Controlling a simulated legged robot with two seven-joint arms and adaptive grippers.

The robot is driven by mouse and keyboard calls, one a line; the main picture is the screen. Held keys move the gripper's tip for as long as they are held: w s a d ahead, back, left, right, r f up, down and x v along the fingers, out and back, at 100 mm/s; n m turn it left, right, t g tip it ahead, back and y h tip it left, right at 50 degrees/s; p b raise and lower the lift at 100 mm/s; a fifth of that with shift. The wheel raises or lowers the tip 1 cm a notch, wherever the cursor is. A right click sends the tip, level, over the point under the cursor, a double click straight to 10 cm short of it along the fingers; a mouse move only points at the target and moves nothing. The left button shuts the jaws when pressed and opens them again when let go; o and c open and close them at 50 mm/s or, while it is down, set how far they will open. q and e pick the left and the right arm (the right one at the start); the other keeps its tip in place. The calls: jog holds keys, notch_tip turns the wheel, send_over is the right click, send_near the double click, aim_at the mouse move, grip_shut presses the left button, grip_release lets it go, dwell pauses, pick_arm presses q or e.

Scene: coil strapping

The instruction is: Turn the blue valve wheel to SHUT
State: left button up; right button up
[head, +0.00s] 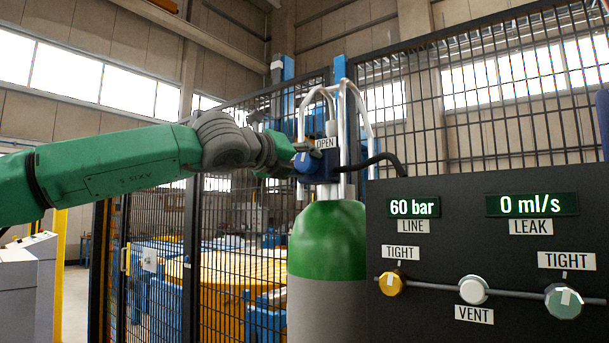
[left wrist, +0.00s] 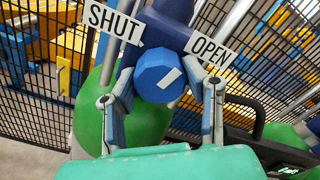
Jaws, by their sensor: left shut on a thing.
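The blue valve wheel (head: 303,163) sits on a dark blue valve block at the top of a green and grey gas cylinder (head: 327,240). It also shows in the left wrist view (left wrist: 157,78), where its white mark points up and right, toward the OPEN label (left wrist: 208,50). The SHUT label (left wrist: 113,20) stands to the upper left of the wheel. My left gripper (head: 291,157) is shut on the wheel, with one finger on each side of it in the left wrist view (left wrist: 166,88). My right gripper is not in view.
A black panel (head: 470,260) at the right reads 60 bar LINE and 0 ml/s LEAK, with a yellow, a white and a teal knob. A black hose (head: 385,158) runs from the valve. Pale guard bars (head: 346,110) rise around the valve; a mesh fence (head: 235,230) stands behind.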

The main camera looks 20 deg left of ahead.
pick_arm(q)
jog(key=n+b, duration=0.2)
jog(key=n, duration=0.1)
jog(key=n+b, duration=0.1)
jog(key=shift+a+f+n+b, duration=0.1)
jog(key=shift+f+n+b, duration=0.15)
jog(key=shift+n+b, duration=0.1)
jog(key=n+b, duration=0.3)
jog(key=shift+n, duration=0.35)
jog(key=n+b, duration=0.2)
jog(key=n, duration=0.1)
jog(key=shift+w, duration=0.1)
jog(key=shift+n+b, duration=1.25)
jog(key=shift+n, duration=0.65)
jog(key=o, duration=1.1)
jog(key=shift+o, duration=0.2)
jog(key=shift+w, duration=0.15)
